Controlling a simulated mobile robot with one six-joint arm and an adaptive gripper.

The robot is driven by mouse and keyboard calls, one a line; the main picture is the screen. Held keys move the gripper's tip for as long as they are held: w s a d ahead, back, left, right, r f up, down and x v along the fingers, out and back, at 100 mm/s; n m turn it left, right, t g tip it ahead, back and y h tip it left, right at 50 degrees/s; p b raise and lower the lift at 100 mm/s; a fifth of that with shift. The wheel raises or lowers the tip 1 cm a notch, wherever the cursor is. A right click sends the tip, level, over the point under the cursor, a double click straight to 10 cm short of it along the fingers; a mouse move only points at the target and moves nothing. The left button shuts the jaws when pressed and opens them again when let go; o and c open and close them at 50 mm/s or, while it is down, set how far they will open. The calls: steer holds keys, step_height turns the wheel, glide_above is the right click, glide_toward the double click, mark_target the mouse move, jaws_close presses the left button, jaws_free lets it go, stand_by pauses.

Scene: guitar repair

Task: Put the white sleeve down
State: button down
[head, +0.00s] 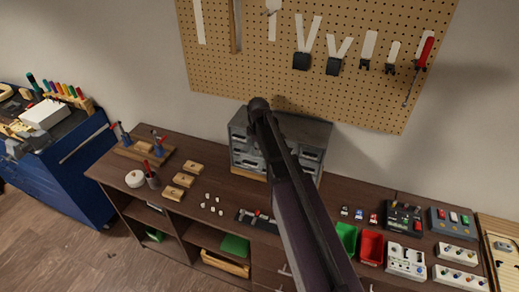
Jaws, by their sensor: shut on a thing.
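My arm, dark and blurred in detail, crosses the middle of the head view from the bottom edge up to a rounded end in front of the pegboard. No gripper fingers can be made out, so what my gripper holds is hidden or out of frame. I cannot single out a white sleeve. Several small white pieces (212,204) stand on the brown workbench (190,150), left of my arm; they are too small to identify.
A grey drawer cabinet (241,125) stands at the back of the bench, partly behind my arm. Wooden blocks (183,180) and a white round pot (135,179) lie left.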

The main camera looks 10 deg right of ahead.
steer(key=c, duration=0.6)
jaws_free()
steer(key=shift+f, duration=0.1)
steer(key=shift+c, duration=0.2)
step_height(320, 180, up, 12)
steer(key=p, duration=1.2)
steer(key=shift+r, duration=0.2)
steer(key=s+m, duration=1)
steer(key=s, duration=0.9)
steer(key=shift+s+a, duration=0.25)
steer(key=shift+s, duration=0.05)
